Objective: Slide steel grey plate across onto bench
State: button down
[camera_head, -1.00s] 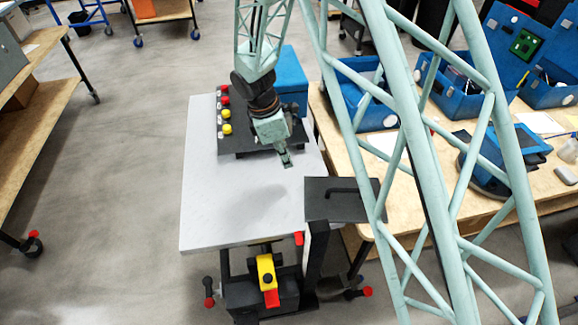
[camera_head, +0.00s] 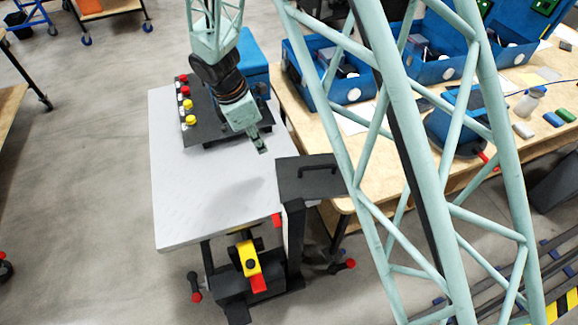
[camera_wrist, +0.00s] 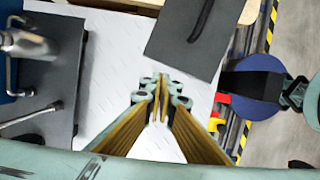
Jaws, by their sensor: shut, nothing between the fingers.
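The dark grey plate with a black bar handle (camera_head: 300,186) lies at the right edge of the white cart top (camera_head: 195,205), reaching across toward the wooden bench (camera_head: 345,200). In the wrist view the plate (camera_wrist: 175,42) is tilted at the top, just beyond my fingertips, with its handle partly cut off. My gripper (camera_head: 262,149) is shut and empty over the cart top, up and left of the plate in the head view and apart from it. In the wrist view my gripper (camera_wrist: 160,82) points toward the plate's lower edge.
A dark panel with red and yellow buttons (camera_head: 205,125) lies beneath my arm on the cart. Blue bins (camera_head: 335,80) and a blue device (camera_head: 455,125) occupy the bench. A black post (camera_head: 293,240) and yellow-red part (camera_head: 250,265) are at the cart's front. The cart's front-left top is bare.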

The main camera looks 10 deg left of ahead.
jog(key=s+d+r+n+b, duration=0.1)
jog(key=s+d+r, duration=0.1)
jog(key=s+d, duration=0.3)
jog(key=shift+d+r, duration=0.25)
jog(key=shift+d, duration=0.15)
jog(key=shift+f+b, duration=0.15)
jog(key=shift+b, duration=0.15)
jog(key=b, duration=0.3)
send_over(293, 179)
jog(key=s+a, duration=0.3)
jog(key=x, duration=0.3)
jog(key=a+x, duration=0.1)
jog(key=x, duration=0.2)
jog(key=s+a+x, duration=0.1)
jog(key=x, duration=0.2)
jog(key=shift+w+d+f, duration=0.1)
jog(key=shift+f, duration=0.5)
jog(key=shift+w+d+r, duration=0.25)
jog(key=shift+w+d, duration=0.3)
jog(key=shift+d, duration=0.05)
jog(key=shift+w+d, duration=0.75)
jog(key=shift+d, duration=0.1)
